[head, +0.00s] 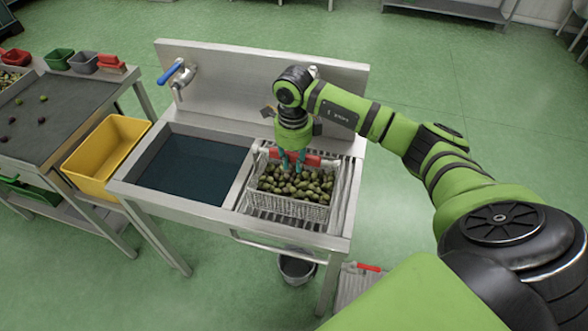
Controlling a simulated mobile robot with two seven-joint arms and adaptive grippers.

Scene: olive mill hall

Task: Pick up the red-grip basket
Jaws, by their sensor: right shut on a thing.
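The red-grip basket (289,208) is a pale wire basket full of green and dark olives (297,185). It is on the ribbed drainboard at the right of the steel sink unit. Its red grip (312,160) shows at the back, above the olives. My right gripper (293,160) reaches down from above and is shut on the red grip, with its fingers partly hiding it. I cannot tell whether the basket touches the drainboard. My left gripper is not in view.
The water-filled basin (193,167) is left of the basket, with a blue-handled tap (175,75) behind it. A yellow tub (106,152) hangs between the sink and a sorting table (56,112). Another red-handled item (358,283) and a bucket (297,268) are below.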

